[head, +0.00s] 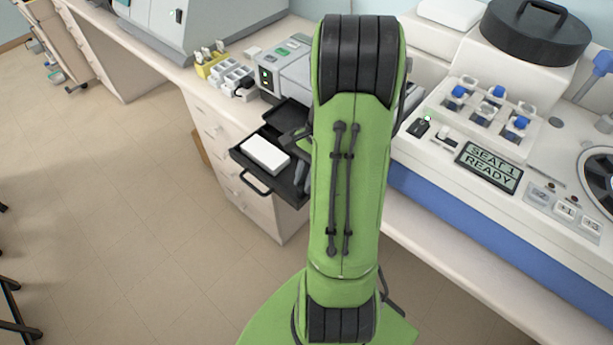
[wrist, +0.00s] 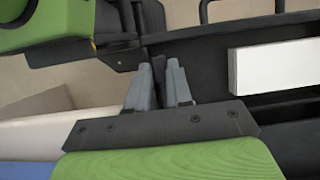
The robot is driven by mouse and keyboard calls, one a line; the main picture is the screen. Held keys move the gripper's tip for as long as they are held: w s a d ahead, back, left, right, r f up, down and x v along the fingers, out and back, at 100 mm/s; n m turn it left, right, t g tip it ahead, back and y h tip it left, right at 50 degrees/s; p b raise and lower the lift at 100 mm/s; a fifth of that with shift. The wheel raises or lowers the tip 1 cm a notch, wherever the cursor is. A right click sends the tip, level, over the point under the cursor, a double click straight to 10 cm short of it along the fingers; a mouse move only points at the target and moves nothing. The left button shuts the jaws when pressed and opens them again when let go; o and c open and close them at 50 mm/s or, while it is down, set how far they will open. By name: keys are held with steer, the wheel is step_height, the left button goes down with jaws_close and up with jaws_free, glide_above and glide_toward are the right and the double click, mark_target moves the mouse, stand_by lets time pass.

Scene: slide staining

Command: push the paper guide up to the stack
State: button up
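In the wrist view the stack (wrist: 275,65) is at the right, inside the dark tray (wrist: 222,74). I cannot clearly pick out the paper guide against the black tray. My gripper's grey fingers (wrist: 159,68) point down beside the tray's left part in the wrist view, apart from the stack. The fingers are close together with nothing visible between them, and look shut. In the head view my green arm hides most of the gripper and the tray's right side.
The grey machine (head: 287,62) stands on the bench behind the tray. A white rack (head: 232,78) and a yellow holder (head: 212,66) stand left of it. At the right is a white staining station with a display (head: 489,166). The floor (head: 130,200) at left is open.

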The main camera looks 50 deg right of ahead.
jaws_close()
steer(key=shift+w+r+p, duration=0.15)
steer(key=shift+w+p, duration=0.3)
steer(key=w+p, duration=0.2)
steer(key=w, duration=0.1)
steer(key=shift+w, duration=0.35)
steer(key=shift+s, duration=0.1)
steer(key=shift+o, duration=2.4)
jaws_free()
steer(key=shift+a, duration=0.1)
